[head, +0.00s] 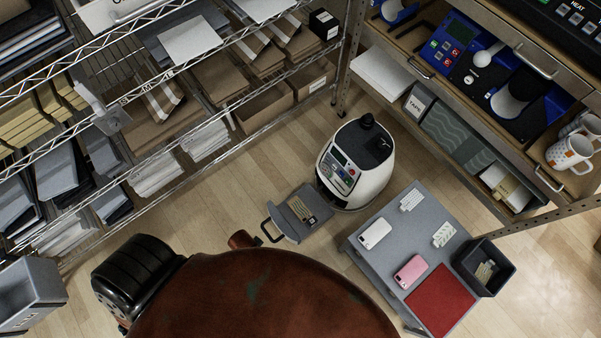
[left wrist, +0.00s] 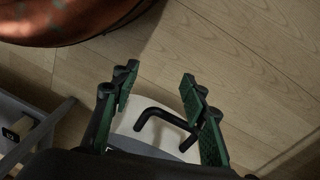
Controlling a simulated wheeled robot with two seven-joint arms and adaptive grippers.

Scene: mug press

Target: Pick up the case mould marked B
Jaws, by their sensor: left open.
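No letter B is legible. Small ribbed or striped pieces, which may be case moulds, show in the head view. One pale piece (head: 411,199) and another pale piece (head: 443,234) lie on the grey low table (head: 380,257). A tan and dark piece (head: 302,211) lies in the pulled-out drawer of the white machine. Another striped piece (head: 486,271) lies in the dark bin. In the left wrist view my left gripper (left wrist: 157,82) is open and empty. A black handle (left wrist: 165,114) on a pale body appears between its green fingers; contact cannot be told. My right gripper is out of view.
The white machine (head: 357,165) stands on the floor, its drawer (head: 290,226) out towards me. A white phone case (head: 375,234), a pink one (head: 411,271) and a red mat (head: 440,300) lie on the table beside the bin (head: 466,264). A wire shelf (head: 215,118) borders the left.

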